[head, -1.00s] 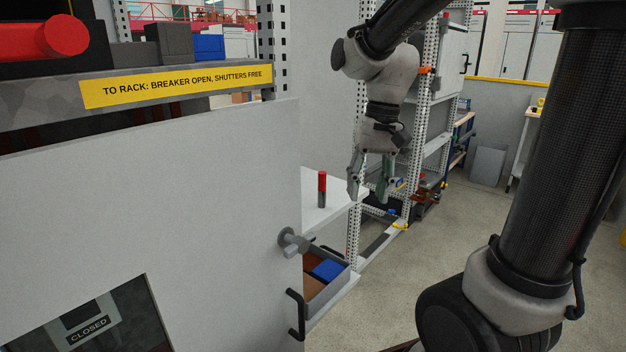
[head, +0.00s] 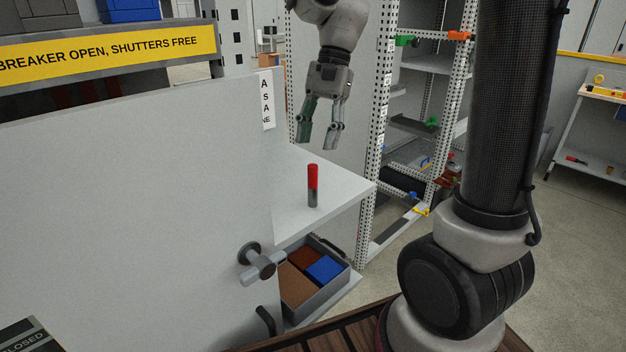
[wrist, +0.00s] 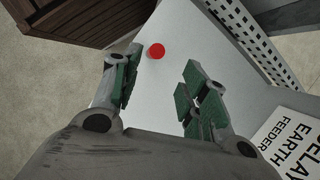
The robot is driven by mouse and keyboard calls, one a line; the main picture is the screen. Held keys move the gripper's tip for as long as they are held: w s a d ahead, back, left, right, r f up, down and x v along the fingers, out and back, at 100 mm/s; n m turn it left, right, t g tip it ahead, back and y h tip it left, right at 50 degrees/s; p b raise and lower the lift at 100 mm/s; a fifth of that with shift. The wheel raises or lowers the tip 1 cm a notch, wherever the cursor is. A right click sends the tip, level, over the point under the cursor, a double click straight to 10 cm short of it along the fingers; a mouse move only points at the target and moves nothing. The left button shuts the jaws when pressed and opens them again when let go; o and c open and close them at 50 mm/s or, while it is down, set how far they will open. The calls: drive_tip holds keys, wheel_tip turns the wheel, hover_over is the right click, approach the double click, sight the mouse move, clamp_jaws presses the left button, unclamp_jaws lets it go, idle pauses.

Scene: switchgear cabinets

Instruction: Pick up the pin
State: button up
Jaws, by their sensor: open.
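The pin (head: 313,187) has a red upper part and a grey lower part. It stands upright on the white shelf (head: 335,193) beside the cabinet door. My gripper (head: 318,140) is open and empty, pointing down above and behind the pin, apart from it. In the wrist view the pin's red top (wrist: 156,51) shows beyond the fingertips, near the left finger. My gripper's green-padded fingers (wrist: 158,92) are spread apart there.
A cabinet door with a grey handle (head: 262,262) stands at the left. A perforated post (head: 378,130) rises right of the shelf.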

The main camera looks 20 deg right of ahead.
sight(314, 165)
drive_tip(key=shift+m, duration=0.7)
drive_tip(key=x, duration=0.5)
drive_tip(key=s+x, duration=0.1)
drive_tip(key=x, duration=0.2)
drive_tip(key=shift+r, duration=0.15)
clamp_jaws()
